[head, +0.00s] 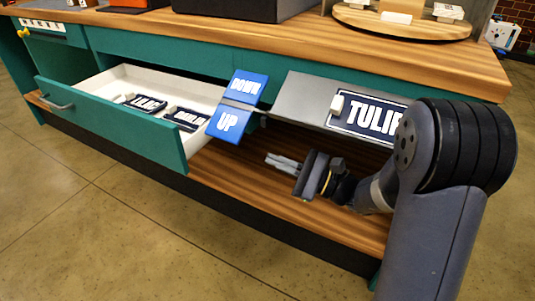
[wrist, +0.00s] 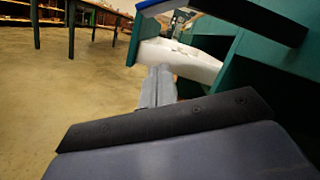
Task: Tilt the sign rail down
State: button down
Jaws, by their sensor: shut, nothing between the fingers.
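The grey sign rail (head: 302,98) juts from the front of the counter and slopes toward me. It carries a dark blue TULIP sign (head: 372,117) with a small white block at its left end; my arm covers its right end. Left of the rail is a blue two-part paddle, with DOWN (head: 245,86) on the upper plate and UP (head: 228,123) on the lower one. My gripper (head: 270,160) is shut and empty, below the rail and lower right of the UP plate, apart from both. Its closed fingers also show in the wrist view (wrist: 158,86).
An open drawer (head: 120,147) with white insides holds name signs, including LILAC (head: 146,103), left of the paddle. A wooden lower shelf (head: 245,193) runs beneath my gripper. The wooden countertop (head: 250,38) is above. Open floor (head: 60,220) lies in front.

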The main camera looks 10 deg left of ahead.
aim_at(231, 142)
jog(key=shift+a+r+p, duration=0.75)
jog(key=shift+a+r, duration=0.1)
jog(key=shift+a, duration=0.6)
jog(key=shift+a+r+p, duration=0.75)
jog(key=shift+a+r, duration=0.1)
jog(key=shift+a, duration=0.65)
jog(key=shift+a+r+p, duration=0.75)
jog(key=shift+a+r, duration=0.1)
jog(key=shift+a, duration=0.6)
jog(key=shift+s+a+r+m+p, duration=0.15)
jog(key=shift+s+r+m+p, duration=0.2)
jog(key=shift+m+p, duration=0.35)
jog(key=shift+s+a+r+m+t+p, duration=0.15)
jog(key=shift+r+m+t+p, duration=0.15)
jog(key=shift+m, duration=0.25)
jog(key=shift+s+d+r+m+t+p, duration=0.15)
jog(key=shift+m+t+p, duration=0.2)
jog(key=shift+m, duration=0.2)
jog(key=shift+s+a+r+m+t+p, duration=0.2)
jog(key=shift+r+m+p, duration=0.3)
jog(key=shift+m, duration=0.35)
jog(key=shift+s+a+r+m+t+p, duration=0.1)
jog(key=shift+s+r+m+t+p, duration=0.15)
jog(key=shift+m+p, duration=0.5)
jog(key=shift+s+r, duration=0.1)
jog(key=shift+r, duration=0.05)
jog(key=shift+r, duration=0.25)
jog(key=shift+f, duration=0.15)
